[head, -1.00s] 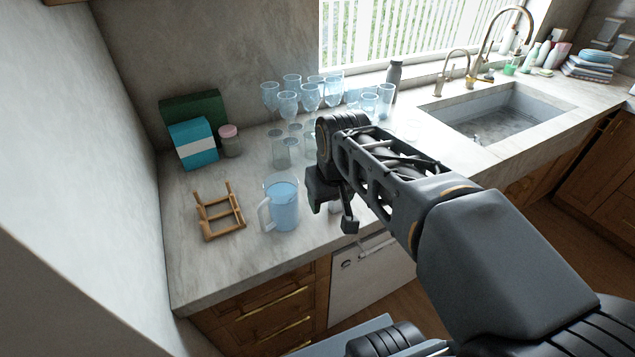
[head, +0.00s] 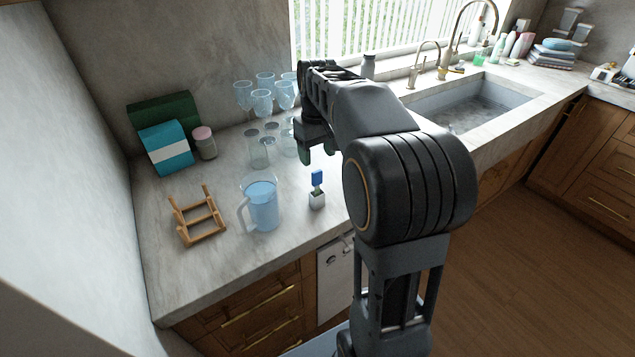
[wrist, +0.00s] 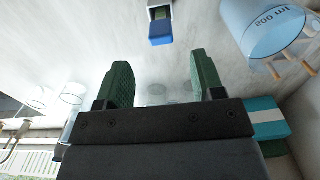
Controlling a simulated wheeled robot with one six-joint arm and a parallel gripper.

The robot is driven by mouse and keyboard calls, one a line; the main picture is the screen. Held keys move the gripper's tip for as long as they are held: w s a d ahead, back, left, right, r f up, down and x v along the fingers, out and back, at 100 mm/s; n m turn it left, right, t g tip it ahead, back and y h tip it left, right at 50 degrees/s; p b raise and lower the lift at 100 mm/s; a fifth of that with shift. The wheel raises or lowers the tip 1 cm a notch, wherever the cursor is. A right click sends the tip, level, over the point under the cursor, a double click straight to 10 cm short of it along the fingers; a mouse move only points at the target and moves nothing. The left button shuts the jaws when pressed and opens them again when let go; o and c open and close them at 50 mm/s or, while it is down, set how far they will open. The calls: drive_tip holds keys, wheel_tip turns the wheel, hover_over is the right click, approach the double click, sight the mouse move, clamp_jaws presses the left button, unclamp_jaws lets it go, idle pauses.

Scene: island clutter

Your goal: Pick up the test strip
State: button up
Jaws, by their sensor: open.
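The test strip (head: 317,178) shows a blue upper end and stands upright in a small white holder (head: 317,200) on the counter, right of the measuring jug. In the wrist view the strip's blue end (wrist: 160,32) is at the top centre, in front of the holder (wrist: 158,5). My gripper (head: 318,153) is above the counter, beyond the strip in the head view. In the wrist view its green-padded fingers (wrist: 160,78) are spread wide with nothing between them. The strip is apart from the fingers, and its lower part is hidden in the holder.
The blue-filled measuring jug (head: 264,207) and a wooden rack (head: 199,220) stand left of the holder. Several glasses (head: 262,100) and jars crowd the counter behind my gripper. Boxes (head: 166,148) are at the back left. The sink (head: 465,105) is to the right.

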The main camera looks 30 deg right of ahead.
sight(317, 171)
drive_tip(key=shift+f, duration=3.45)
drive_tip(key=shift+c, duration=0.2)
drive_tip(key=c, duration=1)
drive_tip(key=shift+o, duration=0.2)
drive_tip(key=shift+r, duration=0.15)
